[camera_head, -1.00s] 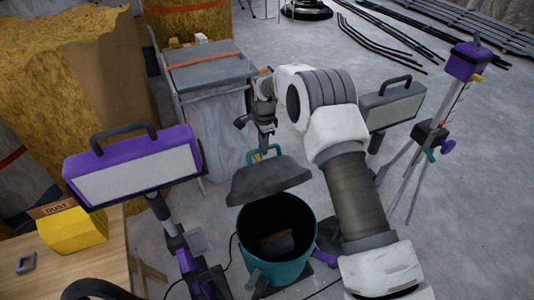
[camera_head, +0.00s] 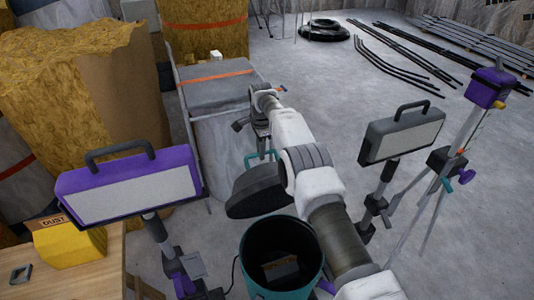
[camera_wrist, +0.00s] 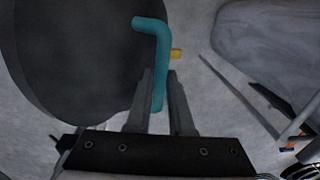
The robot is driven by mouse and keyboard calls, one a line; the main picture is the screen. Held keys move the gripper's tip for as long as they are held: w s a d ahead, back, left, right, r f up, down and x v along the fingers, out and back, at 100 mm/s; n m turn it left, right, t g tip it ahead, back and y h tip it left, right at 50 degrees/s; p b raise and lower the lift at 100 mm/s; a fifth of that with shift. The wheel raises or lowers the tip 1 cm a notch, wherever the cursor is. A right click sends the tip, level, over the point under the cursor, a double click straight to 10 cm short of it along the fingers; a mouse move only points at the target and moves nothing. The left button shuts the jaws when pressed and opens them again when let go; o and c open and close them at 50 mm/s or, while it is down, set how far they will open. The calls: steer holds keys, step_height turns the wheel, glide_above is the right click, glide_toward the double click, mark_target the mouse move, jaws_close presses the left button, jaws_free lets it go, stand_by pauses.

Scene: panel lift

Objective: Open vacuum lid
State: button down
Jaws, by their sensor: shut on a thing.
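The vacuum is an open teal drum (camera_head: 254,281) with a dark inside, and a box-like part (camera_head: 281,268) shows in it. Its dark grey lid (camera_head: 254,192) is off the drum, tilted and held in the air just beyond the rim. In the wrist view the lid (camera_wrist: 62,60) fills the upper left, with its teal handle (camera_wrist: 151,30) rising beside it. My gripper (camera_wrist: 159,92) is shut on this handle. In the head view my arm covers most of the gripper, and a bit of the teal handle (camera_head: 262,156) shows.
A purple work lamp (camera_head: 135,185) stands at left, and a grey one (camera_head: 402,135) at right by a purple-topped tripod (camera_head: 487,87). A grey covered bin (camera_head: 222,130) stands close behind the lid. A wooden table (camera_head: 90,270) carries a yellow box (camera_head: 70,243).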

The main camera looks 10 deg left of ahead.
steer(key=shift+w+a, duration=0.25)
stand_by(0.5)
steer(key=c, duration=0.8)
jaws_free()
step_height(320, 180, up, 17)
steer(key=p, duration=0.5)
steer(key=shift+s+d+r, duration=0.2)
steer(key=shift+s+d, duration=0.1)
steer(key=shift+s, duration=0.15)
steer(key=shift+c, duration=0.3)
